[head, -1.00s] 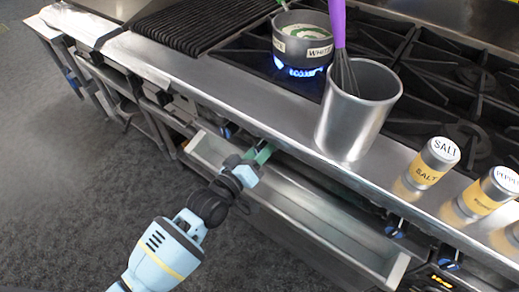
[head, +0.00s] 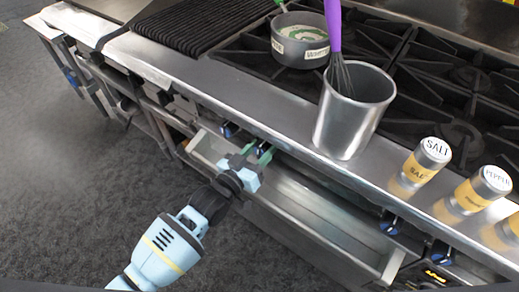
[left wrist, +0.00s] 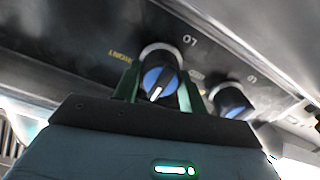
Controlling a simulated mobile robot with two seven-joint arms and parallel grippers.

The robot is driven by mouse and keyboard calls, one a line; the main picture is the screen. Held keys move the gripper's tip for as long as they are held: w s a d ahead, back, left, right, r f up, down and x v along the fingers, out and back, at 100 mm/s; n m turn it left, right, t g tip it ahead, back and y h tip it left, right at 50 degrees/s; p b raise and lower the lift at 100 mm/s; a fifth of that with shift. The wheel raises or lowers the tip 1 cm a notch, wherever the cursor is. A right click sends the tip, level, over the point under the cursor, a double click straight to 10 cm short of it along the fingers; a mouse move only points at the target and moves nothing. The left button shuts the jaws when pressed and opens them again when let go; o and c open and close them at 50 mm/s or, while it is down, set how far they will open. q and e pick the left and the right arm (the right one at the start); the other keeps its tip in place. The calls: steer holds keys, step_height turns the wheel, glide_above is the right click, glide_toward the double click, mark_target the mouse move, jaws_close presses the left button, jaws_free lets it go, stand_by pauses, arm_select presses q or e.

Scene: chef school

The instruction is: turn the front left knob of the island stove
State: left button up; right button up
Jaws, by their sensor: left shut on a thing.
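The stove knob (left wrist: 160,82), with a blue face and white pointer line, sits between the green fingers of my left gripper (left wrist: 157,92) in the left wrist view. The fingers are shut on its sides. In the head view my left gripper (head: 256,155) is at the stove's front panel, below the counter edge and near the pot. The knob is mostly hidden there by the fingers. The grey pot (head: 300,45) stands on the burner, and no flame shows under it. My right gripper is not in view.
A second blue-faced knob (left wrist: 232,100) is close beside the held one. Below the panel is a long metal tray (head: 300,205). A metal canister (head: 350,115) with a purple-handled whisk, a salt shaker (head: 420,168) and a pepper shaker (head: 475,190) stand along the front edge.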

arm_select(q)
steer(key=o, duration=1)
steer(key=shift+c, duration=0.2)
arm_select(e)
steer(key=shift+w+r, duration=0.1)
arm_select(q)
steer(key=v, duration=0.8)
steer(key=s+a+f+g+y+p, duration=0.2)
steer(key=s+a, duration=0.3)
steer(key=s, duration=0.5)
steer(key=s+a+f+n+g+y+p, duration=0.1)
steer(key=s+a+f+g+y+p, duration=0.1)
steer(key=s, duration=0.9)
steer(key=s+a+f+n+g+y+p, duration=0.1)
steer(key=s+a+f+y+p, duration=0.3)
steer(key=s+a, duration=0.4)
steer(key=s+f, duration=0.1)
steer(key=s, duration=0.1)
steer(key=shift+s+a+f+g+y, duration=0.2)
steer(key=shift+s+f+g+y, duration=0.1)
steer(key=shift+g, duration=0.1)
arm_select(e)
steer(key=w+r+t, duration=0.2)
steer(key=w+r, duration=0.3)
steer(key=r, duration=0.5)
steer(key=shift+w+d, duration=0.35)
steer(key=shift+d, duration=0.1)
